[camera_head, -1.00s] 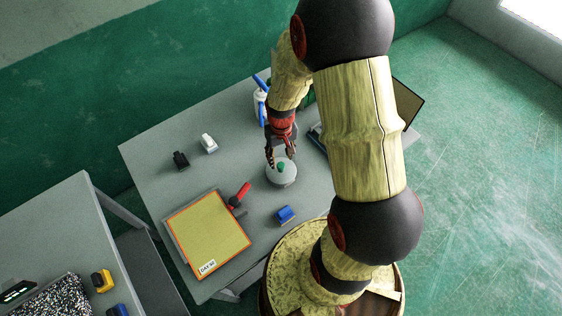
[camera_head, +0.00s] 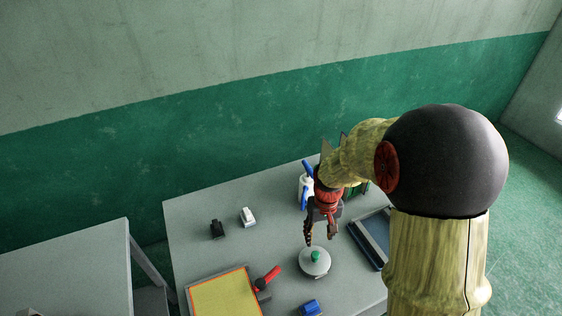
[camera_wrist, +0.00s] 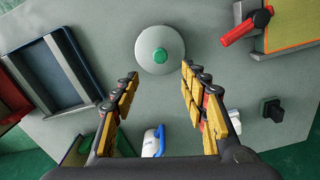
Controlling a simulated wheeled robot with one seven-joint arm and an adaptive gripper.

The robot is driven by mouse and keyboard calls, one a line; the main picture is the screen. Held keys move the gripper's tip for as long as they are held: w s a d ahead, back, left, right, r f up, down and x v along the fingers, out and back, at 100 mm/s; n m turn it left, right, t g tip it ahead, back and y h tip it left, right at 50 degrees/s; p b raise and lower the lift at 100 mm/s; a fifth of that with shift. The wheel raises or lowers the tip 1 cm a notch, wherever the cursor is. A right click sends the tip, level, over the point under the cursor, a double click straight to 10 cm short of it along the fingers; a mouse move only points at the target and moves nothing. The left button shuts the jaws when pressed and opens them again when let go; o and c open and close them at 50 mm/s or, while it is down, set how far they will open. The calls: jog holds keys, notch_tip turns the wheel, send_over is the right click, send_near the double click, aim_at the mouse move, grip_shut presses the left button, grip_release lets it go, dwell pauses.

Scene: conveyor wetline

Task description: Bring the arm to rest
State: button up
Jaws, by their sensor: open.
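My gripper (camera_head: 320,236) is above the grey table (camera_head: 190,196), at the end of my bent arm. In the wrist view my gripper (camera_wrist: 158,82) has its two fingers spread wide with nothing between the tips. A round grey-white lid-like disc with a green knob (camera_head: 314,262) lies on the table just below the fingertips in the head view. In the wrist view the round disc (camera_wrist: 160,55) lies ahead of the fingertips, apart from them as far as I can see.
A white bottle with a blue handle (camera_head: 304,190) stands behind my gripper. A dark blue tray (camera_head: 374,235) lies right. Black (camera_head: 217,229) and white (camera_head: 248,217) small items, a yellow board (camera_head: 225,297), a red-handled tool (camera_head: 267,278) and a blue block (camera_head: 311,307) are also there.

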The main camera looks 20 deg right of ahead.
jog(key=s+a+r+n+t+b, duration=0.2)
jog(key=s+a+r+t+b, duration=0.3)
jog(key=s+a+r+b, duration=0.5)
notch_tip(320, 180, up, 5)
jog(key=shift+s+a+r+n+t, duration=0.2)
jog(key=shift+s+a+n+t, duration=0.1)
jog(key=shift+s+a, duration=0.75)
dwell(1.3)
